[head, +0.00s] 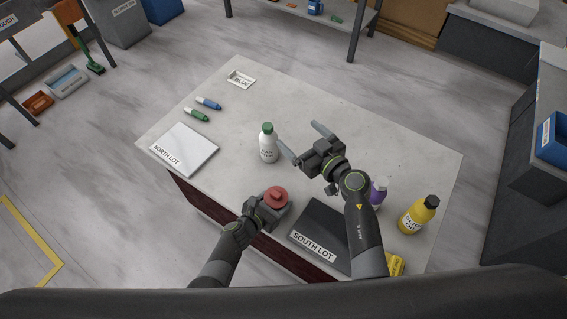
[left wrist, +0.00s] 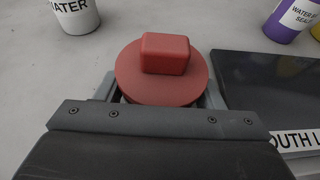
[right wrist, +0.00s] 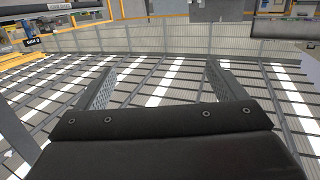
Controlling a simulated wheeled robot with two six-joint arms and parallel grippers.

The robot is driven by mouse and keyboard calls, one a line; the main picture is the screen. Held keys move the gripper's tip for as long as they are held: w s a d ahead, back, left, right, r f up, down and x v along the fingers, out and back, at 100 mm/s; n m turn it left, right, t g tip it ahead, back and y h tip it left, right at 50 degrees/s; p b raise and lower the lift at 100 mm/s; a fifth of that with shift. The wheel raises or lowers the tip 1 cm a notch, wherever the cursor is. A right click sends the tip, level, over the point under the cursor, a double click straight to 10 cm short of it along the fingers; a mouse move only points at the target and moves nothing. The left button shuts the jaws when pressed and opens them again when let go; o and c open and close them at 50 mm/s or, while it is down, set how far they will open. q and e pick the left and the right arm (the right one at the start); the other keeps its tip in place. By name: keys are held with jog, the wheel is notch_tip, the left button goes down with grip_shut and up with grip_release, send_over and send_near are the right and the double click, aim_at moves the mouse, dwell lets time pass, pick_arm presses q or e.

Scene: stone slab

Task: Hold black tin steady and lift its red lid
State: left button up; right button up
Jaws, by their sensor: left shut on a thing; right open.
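The tin's red lid (head: 275,196) with a block-shaped knob sits near the front edge of the stone slab. In the left wrist view the lid (left wrist: 160,88) is seen from above and hides nearly all of the tin's body. My left gripper (head: 268,207) is shut on the tin, with its fingers on either side below the lid (left wrist: 162,95). My right gripper (head: 304,143) is open and empty, raised above the slab to the upper right of the tin. The right wrist view shows only the distant room between its fingers (right wrist: 163,85).
A white bottle with a green cap (head: 268,145) stands behind the tin. A dark SOUTH LOT panel (head: 318,226) lies to its right, with purple (head: 378,192) and yellow (head: 418,215) bottles beyond. A white NORTH LOT panel (head: 186,146) and two markers lie left. The slab's back right is clear.

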jog(key=w+d+r+m+t+h, duration=0.5)
jog(key=w+d+m+h, duration=0.25)
jog(key=m, duration=0.25)
jog(key=m+g, duration=0.4)
jog(key=g, duration=1.8)
send_near(277, 192)
jog(key=shift+y, duration=0.25)
jog(key=x, duration=0.9)
jog(key=shift+s+f, duration=0.15)
jog(key=shift+f, duration=0.25)
jog(key=shift+m, duration=0.3)
jog(key=c, duration=1.2)
